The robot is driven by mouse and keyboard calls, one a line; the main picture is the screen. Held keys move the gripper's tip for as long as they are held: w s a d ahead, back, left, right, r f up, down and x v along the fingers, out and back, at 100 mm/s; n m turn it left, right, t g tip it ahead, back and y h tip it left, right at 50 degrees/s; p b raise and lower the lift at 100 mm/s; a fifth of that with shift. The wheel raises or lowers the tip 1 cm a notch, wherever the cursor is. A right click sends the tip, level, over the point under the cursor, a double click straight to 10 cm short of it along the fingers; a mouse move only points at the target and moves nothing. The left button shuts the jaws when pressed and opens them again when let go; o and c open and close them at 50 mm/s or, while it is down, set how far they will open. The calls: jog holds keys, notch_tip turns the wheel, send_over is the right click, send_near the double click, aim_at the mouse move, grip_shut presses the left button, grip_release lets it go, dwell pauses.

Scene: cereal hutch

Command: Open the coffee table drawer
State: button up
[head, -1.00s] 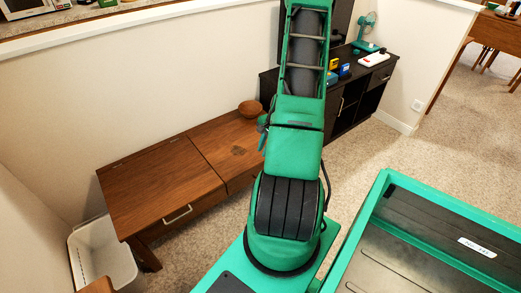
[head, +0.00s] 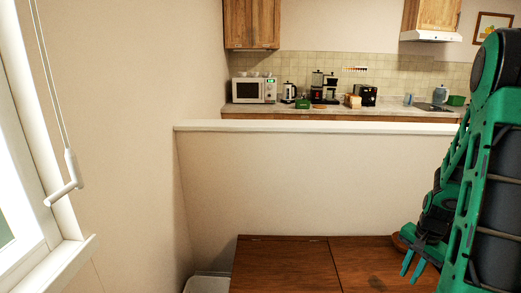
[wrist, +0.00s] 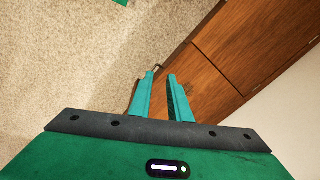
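The brown wooden coffee table (head: 285,265) shows only its top at the bottom of the head view; its drawer front is out of sight there. In the wrist view, the coffee table (wrist: 245,40) runs diagonally at the right, with its drawer front (wrist: 192,82) beside my fingers. A small metal drawer handle (wrist: 157,67) shows just beyond my fingertips. My gripper (wrist: 161,76) is open with nothing between its fingers. In the head view, my gripper (head: 410,275) is in front of the table's right part, fingers pointing down. Contact with the handle cannot be told.
A white bin (head: 207,284) stands left of the table. A low wall (head: 300,180) rises behind it, with a kitchen counter beyond. Carpet (wrist: 75,60) in front of the table is clear.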

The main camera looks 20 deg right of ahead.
jog(key=s+a+r+n, duration=0.4)
jog(key=a+r, duration=0.4)
jog(key=r, duration=0.3)
jog(key=shift+s+a+r+g+h, duration=0.15)
jog(key=shift+s+a+g+h, duration=0.15)
jog(key=shift+s+a+g, duration=0.1)
jog(key=s+a+r+n, duration=0.1)
jog(key=s+a+r, duration=0.1)
jog(key=s+a, duration=0.1)
jog(key=s+a+r+n, duration=0.1)
jog(key=s+a+r, duration=0.1)
jog(key=s+a, duration=0.1)
jog(key=s+a+r+n, duration=0.2)
jog(key=s+a, duration=0.1)
jog(key=shift+s+r, duration=0.15)
jog(key=shift+r, duration=0.05)
jog(key=shift+c, duration=0.3)
jog(key=shift+s+a+y, duration=0.2)
jog(key=shift+s+y, duration=0.05)
jog(key=shift+y, duration=0.15)
grip_shut()
